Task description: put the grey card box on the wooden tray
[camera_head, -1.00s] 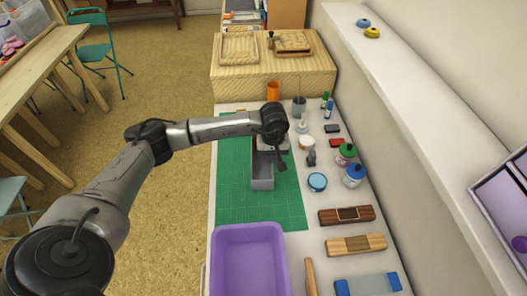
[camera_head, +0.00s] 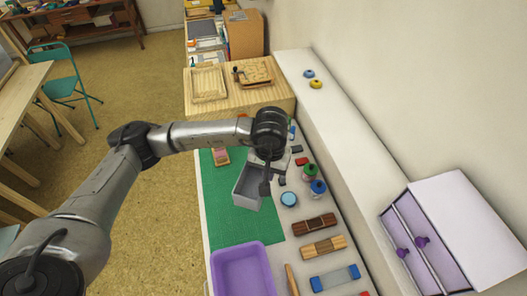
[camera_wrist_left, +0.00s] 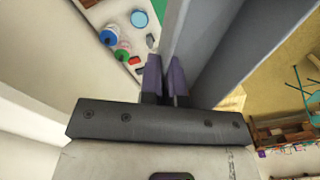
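The grey card box (camera_head: 246,201), an open-topped box, is tilted and appears held above the green mat. My left gripper (camera_head: 266,184) is over its right side. In the left wrist view the two fingers (camera_wrist_left: 166,75) are shut on one wall of the box (camera_wrist_left: 235,60), which fills much of that view. A pale wooden tray (camera_head: 208,84) lies empty on the wooden cabinet at the back, well beyond the box and gripper. My right gripper is not in view.
A second, browner wooden tray (camera_head: 254,72) with a dark-handled item sits beside the pale one on the cabinet (camera_head: 230,101). A purple bin (camera_head: 243,270) stands in front. Ink jars (camera_head: 317,188) and stamp blocks (camera_head: 314,224) line the right. A pink-topped piece (camera_head: 221,156) lies on the green mat (camera_head: 222,205).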

